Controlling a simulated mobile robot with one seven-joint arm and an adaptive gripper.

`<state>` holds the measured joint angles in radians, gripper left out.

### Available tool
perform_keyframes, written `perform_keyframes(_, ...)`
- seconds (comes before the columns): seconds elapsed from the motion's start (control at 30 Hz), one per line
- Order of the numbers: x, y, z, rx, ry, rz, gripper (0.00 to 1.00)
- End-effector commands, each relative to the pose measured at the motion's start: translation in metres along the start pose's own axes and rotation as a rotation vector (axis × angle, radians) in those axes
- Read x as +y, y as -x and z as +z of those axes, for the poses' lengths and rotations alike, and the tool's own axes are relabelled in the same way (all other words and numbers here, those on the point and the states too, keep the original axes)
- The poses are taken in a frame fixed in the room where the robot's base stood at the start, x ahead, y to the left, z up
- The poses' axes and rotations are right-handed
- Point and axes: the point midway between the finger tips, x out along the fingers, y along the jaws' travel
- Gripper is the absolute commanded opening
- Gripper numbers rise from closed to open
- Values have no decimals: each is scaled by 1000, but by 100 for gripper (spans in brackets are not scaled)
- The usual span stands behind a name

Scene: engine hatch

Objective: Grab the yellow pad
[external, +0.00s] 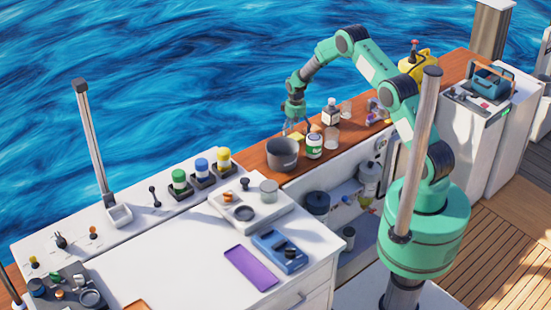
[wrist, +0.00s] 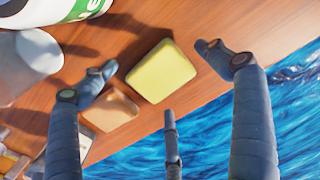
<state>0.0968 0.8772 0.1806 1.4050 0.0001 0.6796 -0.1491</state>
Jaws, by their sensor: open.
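The yellow pad (wrist: 161,72) lies flat on the wooden ledge in the wrist view, between the spread fingers of my gripper (wrist: 155,75). In the external view the pad (external: 297,136) is a small yellow patch just below my gripper (external: 296,124). My gripper is open and empty, pointing down above the pad. I cannot tell the exact height of the fingertips over it. A tan, flat block (wrist: 110,108) lies beside the pad, close to the left finger.
A white and green container (external: 314,146), a grey pot (external: 283,154) and a dark-capped bottle (external: 331,112) stand near the pad. The container (wrist: 60,10) shows at top left in the wrist view. Water lies past the ledge's outer edge, close to the pad.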

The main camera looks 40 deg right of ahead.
Motion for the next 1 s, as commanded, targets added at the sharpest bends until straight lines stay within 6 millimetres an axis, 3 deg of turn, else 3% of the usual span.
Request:
perform_keyframes(0.67, 0, -7, 0, 1, 0, 0, 88)
perform_keyframes(0.93, 0, -7, 0, 1, 0, 0, 34)
perform_keyframes(1.0, 0, -7, 0, 1, 0, 0, 34)
